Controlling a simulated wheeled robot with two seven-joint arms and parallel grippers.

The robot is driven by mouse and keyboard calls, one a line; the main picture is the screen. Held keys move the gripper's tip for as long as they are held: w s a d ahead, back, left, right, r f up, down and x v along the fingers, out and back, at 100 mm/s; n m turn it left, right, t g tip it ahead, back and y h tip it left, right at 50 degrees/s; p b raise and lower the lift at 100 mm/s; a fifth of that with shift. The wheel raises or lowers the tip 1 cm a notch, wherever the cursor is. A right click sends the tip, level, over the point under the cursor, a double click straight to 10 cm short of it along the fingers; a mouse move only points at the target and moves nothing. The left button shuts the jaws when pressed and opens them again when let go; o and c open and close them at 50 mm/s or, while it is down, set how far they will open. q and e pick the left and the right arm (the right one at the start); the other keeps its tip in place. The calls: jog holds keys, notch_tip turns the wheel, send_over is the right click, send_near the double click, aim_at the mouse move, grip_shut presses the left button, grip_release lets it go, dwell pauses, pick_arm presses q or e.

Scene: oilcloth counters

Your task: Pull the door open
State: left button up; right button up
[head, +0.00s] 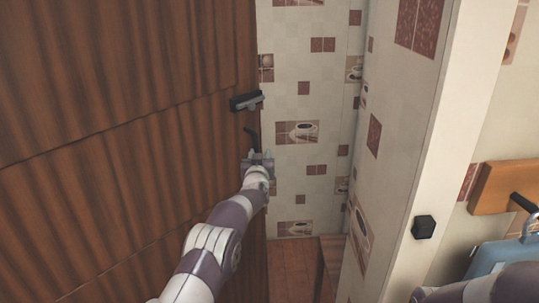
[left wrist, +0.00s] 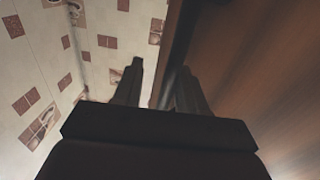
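The brown wooden door (head: 130,120) fills the left of the head view, swung away from the frame, with wallpapered wall showing past its free edge. A black latch box (head: 246,101) and a dark lever handle (head: 252,136) sit near that edge. My left gripper (head: 257,160) is at the door's edge, just below the lever. In the left wrist view its two fingers (left wrist: 160,85) stand apart, and the door (left wrist: 260,70) shows on the right with its dark edge running down between them. Whether a finger touches the door is unclear. My right gripper is out of view.
A wallpapered wall corner (head: 400,130) stands right of the opening, with a black catch (head: 424,227) on it. A wooden hook board (head: 510,186) and a blue-grey object (head: 495,256) are at the right. Reddish floor (head: 292,262) shows through the narrow gap.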

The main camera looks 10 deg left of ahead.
pick_arm(q)
jog(key=shift+d+f, duration=0.1)
jog(key=shift+f, duration=0.05)
jog(key=s+d+b, duration=0.1)
jog(key=s, duration=1.1)
jog(key=shift+s+d+r+b, duration=0.2)
jog(key=shift+s+b, duration=0.1)
jog(key=shift+b, duration=0.05)
